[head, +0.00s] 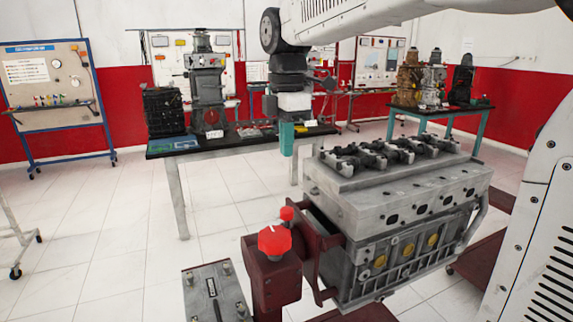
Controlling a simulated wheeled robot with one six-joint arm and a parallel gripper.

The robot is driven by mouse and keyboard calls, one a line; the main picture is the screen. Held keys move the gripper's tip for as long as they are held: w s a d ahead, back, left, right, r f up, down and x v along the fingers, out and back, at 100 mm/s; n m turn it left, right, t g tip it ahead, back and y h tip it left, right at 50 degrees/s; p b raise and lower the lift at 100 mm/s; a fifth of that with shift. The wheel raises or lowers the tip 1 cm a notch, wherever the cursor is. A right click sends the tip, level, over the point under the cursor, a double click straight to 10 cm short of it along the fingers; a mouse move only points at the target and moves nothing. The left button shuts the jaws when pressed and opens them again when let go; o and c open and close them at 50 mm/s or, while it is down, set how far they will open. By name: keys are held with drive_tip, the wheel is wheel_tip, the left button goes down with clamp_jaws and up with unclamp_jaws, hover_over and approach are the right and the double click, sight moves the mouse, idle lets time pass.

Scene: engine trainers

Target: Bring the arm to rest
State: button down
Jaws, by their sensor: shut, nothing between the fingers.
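My white arm reaches in from the upper right, and its dark wrist hangs down near the top centre of the head view. My gripper (286,150) points straight down below a white block, with its teal fingers together and nothing visible between them. In the picture it is just left of the grey engine block (390,215) and overlaps the table behind. Its distance from the table is hard to judge. It appears to hang in the air, touching nothing.
The engine block sits on a dark red stand with a red knob (274,241). A grey metal box (214,290) is at the lower front. Behind stands a table (185,152) with engine parts; another table (450,112) is at the back right. The tiled floor at left is mostly free.

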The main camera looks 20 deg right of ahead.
drive_tip(key=shift+r, duration=0.5)
drive_tip(key=s+d+f+m, duration=0.1)
drive_tip(key=s+f+m, duration=0.3)
drive_tip(key=s+m, duration=0.2)
drive_tip(key=s+d+f+m, duration=0.1)
drive_tip(key=s+f+m, duration=0.3)
drive_tip(key=s, duration=0.7)
drive_tip(key=s+d+f+m+t, duration=0.1)
drive_tip(key=s+f+m, duration=0.4)
drive_tip(key=s+m, duration=0.3)
drive_tip(key=shift+s, duration=0.45)
